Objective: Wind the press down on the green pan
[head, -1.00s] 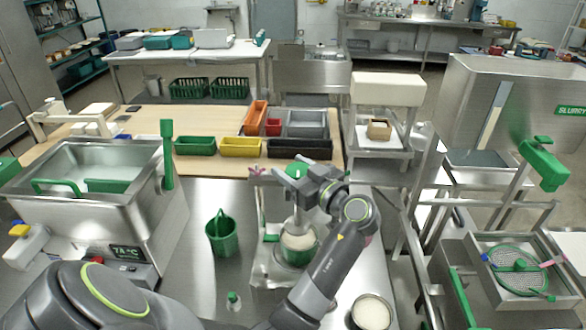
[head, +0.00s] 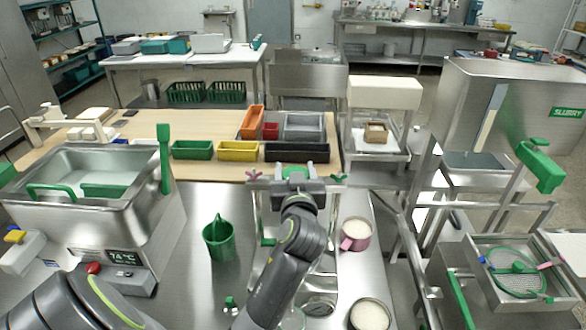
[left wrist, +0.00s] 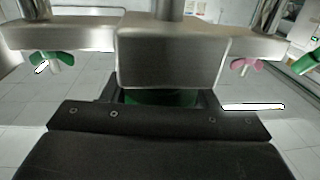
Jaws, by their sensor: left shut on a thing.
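The press is a steel frame with a crossbar (head: 262,184). The green handle (head: 296,168) stands at its top. My left gripper (head: 294,180) is shut on this handle, and my arm comes up from below in front of the press. In the left wrist view, a steel block (left wrist: 172,62) on the crossbar fills the upper middle, with green (left wrist: 160,97) between it and my dark gripper. In the head view, only a small green part, perhaps the green pan's handle (head: 268,242), shows left of my arm. The rest of the pan is hidden. My right gripper is not in view.
A pink-handled pan (head: 357,234) with white contents stands right of the press. Another round container of white stuff (head: 370,315) is at the front. A green bucket (head: 218,240) stands left of the press. A steel tank (head: 80,205) is further left.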

